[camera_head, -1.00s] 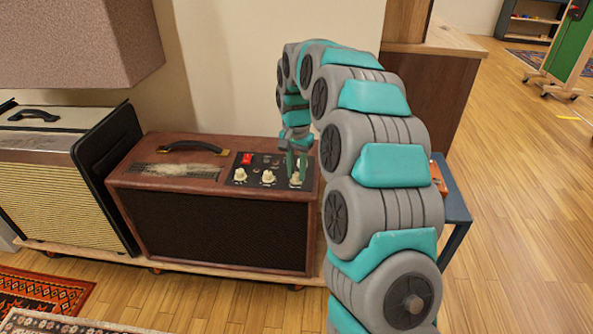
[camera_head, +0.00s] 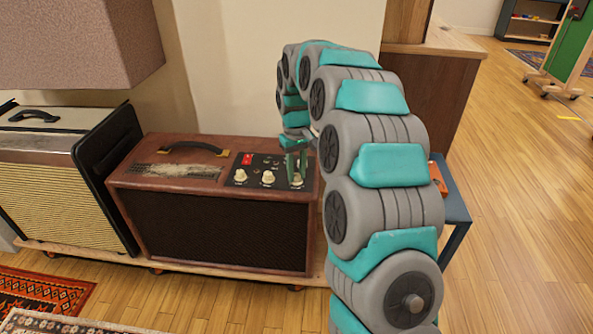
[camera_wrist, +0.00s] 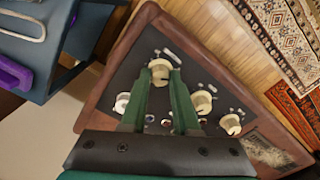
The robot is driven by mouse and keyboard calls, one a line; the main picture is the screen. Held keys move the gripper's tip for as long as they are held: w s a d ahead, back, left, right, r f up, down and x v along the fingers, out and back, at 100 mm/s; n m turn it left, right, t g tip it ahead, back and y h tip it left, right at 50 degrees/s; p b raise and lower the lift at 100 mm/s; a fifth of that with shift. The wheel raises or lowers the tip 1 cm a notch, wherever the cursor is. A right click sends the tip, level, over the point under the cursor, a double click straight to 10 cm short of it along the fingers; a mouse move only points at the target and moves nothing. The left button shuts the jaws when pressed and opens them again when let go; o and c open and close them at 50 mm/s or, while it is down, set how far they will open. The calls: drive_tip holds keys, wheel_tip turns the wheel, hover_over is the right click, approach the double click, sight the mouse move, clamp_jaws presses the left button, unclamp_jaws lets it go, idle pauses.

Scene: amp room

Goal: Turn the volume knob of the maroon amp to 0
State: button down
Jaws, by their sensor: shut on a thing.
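The maroon amp (camera_head: 212,226) stands on a low wooden board, with a black control panel (camera_head: 255,164) on its top right. Three cream knobs show on the panel: a left one (camera_head: 240,176), a middle one (camera_head: 268,178) and a right one (camera_head: 297,181). My gripper (camera_head: 297,168) points down at the right knob. In the wrist view my gripper (camera_wrist: 161,75) has its green fingertips on either side of that cream knob (camera_wrist: 160,67), shut on it. Its pointer and the panel lettering are too small to read.
A red switch (camera_head: 247,159) and small metal controls sit behind the knobs. A cream amp (camera_head: 60,190) stands at left, and a large brown box (camera_head: 75,45) hangs into view above. Wood floor is open farther right.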

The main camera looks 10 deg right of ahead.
sight(296, 175)
drive_tip(key=shift+n, duration=1.2)
drive_tip(key=c, duration=0.7)
unclamp_jaws()
drive_tip(key=shift+o, duration=0.2)
drive_tip(key=shift+r, duration=0.1)
wheel_tip(296, 175, up, 7)
drive_tip(key=shift+r, duration=0.3)
